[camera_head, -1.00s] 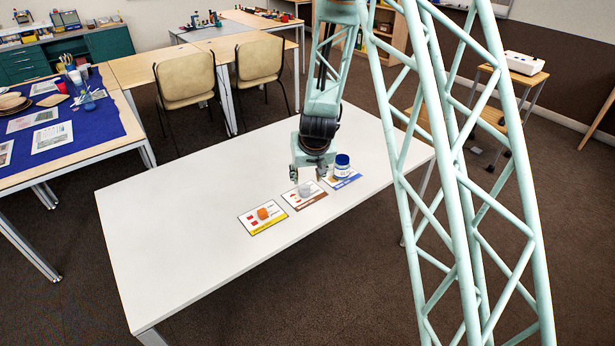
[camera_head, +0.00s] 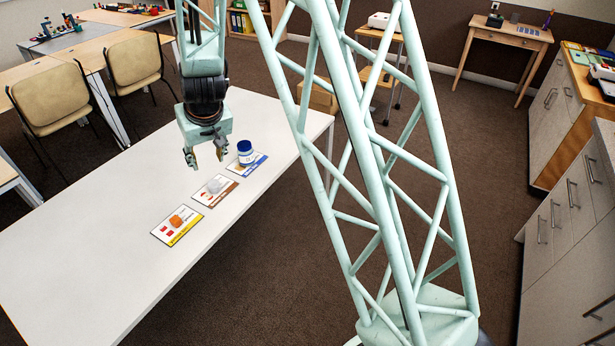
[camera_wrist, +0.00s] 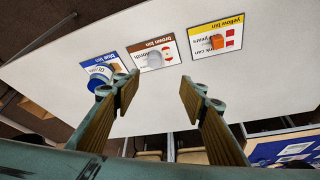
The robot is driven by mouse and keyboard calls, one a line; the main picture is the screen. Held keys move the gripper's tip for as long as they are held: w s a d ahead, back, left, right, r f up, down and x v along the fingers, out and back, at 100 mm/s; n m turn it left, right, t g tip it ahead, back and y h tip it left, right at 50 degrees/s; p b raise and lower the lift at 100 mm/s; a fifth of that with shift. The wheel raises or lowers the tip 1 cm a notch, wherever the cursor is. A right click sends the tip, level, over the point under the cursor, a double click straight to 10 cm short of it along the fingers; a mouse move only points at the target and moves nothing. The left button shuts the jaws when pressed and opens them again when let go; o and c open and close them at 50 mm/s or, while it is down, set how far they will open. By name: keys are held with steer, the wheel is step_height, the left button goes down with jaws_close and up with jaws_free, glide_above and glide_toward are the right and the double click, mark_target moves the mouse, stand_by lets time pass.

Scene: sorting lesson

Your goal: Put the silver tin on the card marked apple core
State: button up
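A small pale grey rounded object (camera_head: 214,186), which looks like the silver tin, sits on the card with the brown strip (camera_head: 228,194). In the wrist view the tin (camera_wrist: 154,59) is on the card labelled "brown bin" (camera_wrist: 171,46). The card's small picture is too coarse to confirm an apple core. My gripper (camera_head: 206,158) is above the white table, a little behind and above the tin. In the wrist view my gripper (camera_wrist: 160,92) has its fingers wide apart with nothing between them; the tin is beyond them.
An orange block (camera_head: 177,221) sits on the yellow-strip card (camera_head: 185,230). The white table (camera_head: 90,240) is otherwise bare. Two chairs (camera_head: 135,62) stand behind it.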

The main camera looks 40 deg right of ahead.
steer(key=s+a+r, duration=0.1)
steer(key=s+r, duration=2)
steer(key=r, duration=0.1)
steer(key=s+d+r, duration=0.1)
steer(key=s+r, duration=0.2)
steer(key=s, duration=1.1)
steer(key=s+d+r+g, duration=0.1)
steer(key=s+r, duration=0.2)
steer(key=s, duration=1.2)
steer(key=shift+d+r+n, duration=0.3)
